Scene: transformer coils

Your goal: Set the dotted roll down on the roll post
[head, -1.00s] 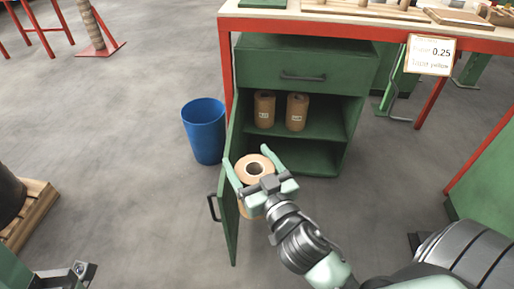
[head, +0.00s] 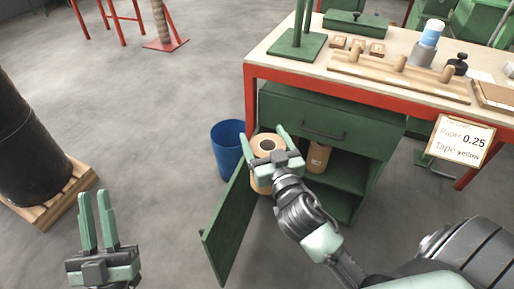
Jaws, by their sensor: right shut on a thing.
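My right gripper (head: 262,133) is shut on a tan paper roll (head: 257,153) with a hole through its middle. The roll is upright, beside the open cabinet door; I cannot make out dots on it. A green stand (head: 297,45) with upright posts is on the bench at the back. I cannot tell for sure whether it is the roll post; its top is out of view. My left gripper (head: 97,222) is empty at the lower left, with a gap between its fingers.
The green cabinet (head: 310,112) has an open door (head: 232,232). A tan roll (head: 317,157) shows inside. A blue bin (head: 226,145) stands behind the held roll. The bench (head: 290,75) carries a wooden peg rack (head: 400,80) and a blue-white cylinder (head: 430,35). A sign (head: 463,140) hangs from its front.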

